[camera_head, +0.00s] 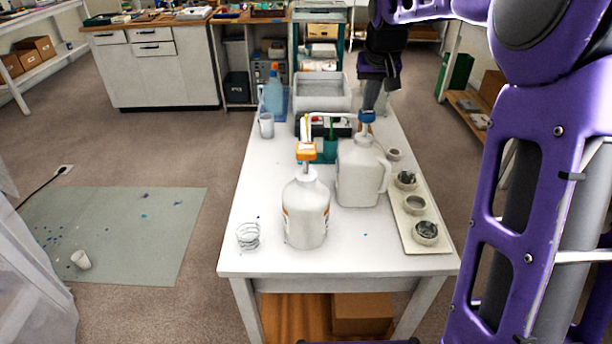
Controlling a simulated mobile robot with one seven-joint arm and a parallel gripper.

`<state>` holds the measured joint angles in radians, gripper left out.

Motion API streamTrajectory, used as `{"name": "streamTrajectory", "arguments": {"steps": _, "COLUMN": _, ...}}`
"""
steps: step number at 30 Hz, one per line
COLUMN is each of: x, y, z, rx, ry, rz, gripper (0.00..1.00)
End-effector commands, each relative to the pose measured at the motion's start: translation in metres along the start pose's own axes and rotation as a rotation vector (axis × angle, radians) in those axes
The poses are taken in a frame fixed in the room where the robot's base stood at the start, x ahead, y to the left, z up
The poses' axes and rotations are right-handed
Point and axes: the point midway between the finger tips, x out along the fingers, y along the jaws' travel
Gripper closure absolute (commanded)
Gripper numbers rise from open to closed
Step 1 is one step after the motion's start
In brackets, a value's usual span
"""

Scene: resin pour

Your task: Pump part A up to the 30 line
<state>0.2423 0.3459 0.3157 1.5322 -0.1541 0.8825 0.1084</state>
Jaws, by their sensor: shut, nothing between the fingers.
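A white bottle with an orange pump top (306,210) stands at the front of the white table. A larger white jug with a handle (360,175) stands behind it to the right, with a blue pump head (366,117). I cannot read which one is part A. A clear ringed cup (248,236) stands left of the orange-topped bottle; its lines and contents are too small to read. My gripper (369,106) is shut and empty, pointing down at the blue pump head. It is right over or touching it; I cannot tell which.
A tan tray (429,246) with several small bowls lies along the table's right edge. A whitish cup (266,125), a blue-tinted bottle (274,90) and a grey bin (322,95) stand at the back. The table's front left is mostly clear.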

Motion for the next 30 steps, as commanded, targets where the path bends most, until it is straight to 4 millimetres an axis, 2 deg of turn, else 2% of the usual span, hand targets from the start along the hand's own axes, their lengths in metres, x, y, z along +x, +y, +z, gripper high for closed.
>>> {"name": "streamTrajectory", "arguments": {"steps": 30, "x": 0.025, "y": 0.0, "z": 0.012, "rx": 0.0, "ry": -0.005, "rz": 0.0, "gripper": 1.0}}
